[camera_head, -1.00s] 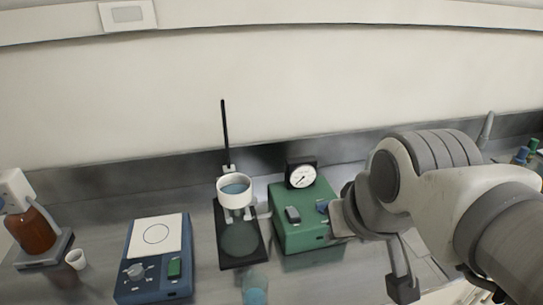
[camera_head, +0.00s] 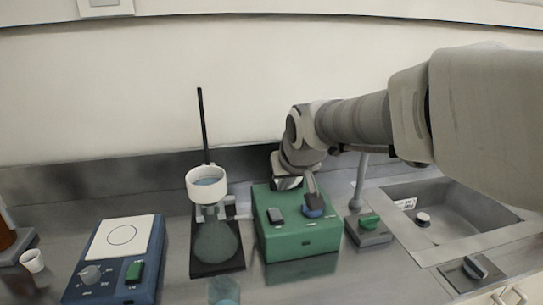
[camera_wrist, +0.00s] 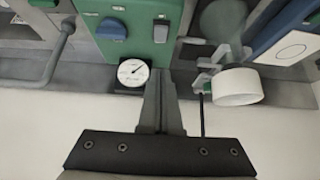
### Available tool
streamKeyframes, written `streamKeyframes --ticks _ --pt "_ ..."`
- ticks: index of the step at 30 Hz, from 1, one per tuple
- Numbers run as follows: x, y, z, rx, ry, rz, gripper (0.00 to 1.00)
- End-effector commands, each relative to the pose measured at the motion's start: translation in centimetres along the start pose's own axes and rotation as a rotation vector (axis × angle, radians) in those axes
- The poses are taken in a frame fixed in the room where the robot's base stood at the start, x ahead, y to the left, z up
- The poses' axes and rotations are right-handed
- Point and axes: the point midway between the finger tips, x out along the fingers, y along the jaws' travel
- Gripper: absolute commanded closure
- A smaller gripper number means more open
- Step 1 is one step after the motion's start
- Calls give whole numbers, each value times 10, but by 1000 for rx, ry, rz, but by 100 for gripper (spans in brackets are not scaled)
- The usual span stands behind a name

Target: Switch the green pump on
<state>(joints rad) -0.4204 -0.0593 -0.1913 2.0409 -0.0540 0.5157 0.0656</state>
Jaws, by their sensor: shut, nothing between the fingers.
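The green pump (camera_head: 300,240) stands on the bench right of the filter stand. Its top has a dark grey rocker switch (camera_head: 275,215) on the left and a blue knob (camera_head: 313,211) on the right. My gripper (camera_head: 311,195) is shut and empty over the back right of the pump, near the knob in the head view; contact cannot be told. In the wrist view, the shut fingers (camera_wrist: 160,80) point toward the pump, roughly in line with the rocker switch (camera_wrist: 160,30). The round gauge (camera_wrist: 133,71) shows beside the fingers; my arm hides it in the head view.
A filter stand with a white funnel (camera_head: 207,186) is close left of the pump. A blue device (camera_head: 115,260) stands further left.

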Motion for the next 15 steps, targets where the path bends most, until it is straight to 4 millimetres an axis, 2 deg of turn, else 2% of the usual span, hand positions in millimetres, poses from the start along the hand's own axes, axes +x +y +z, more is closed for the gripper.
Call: streamKeyframes --ticks 11,15 --pt "3 -1 -1 -2 2 0 100" --pt "10 -1 -1 -2 1 0 100"
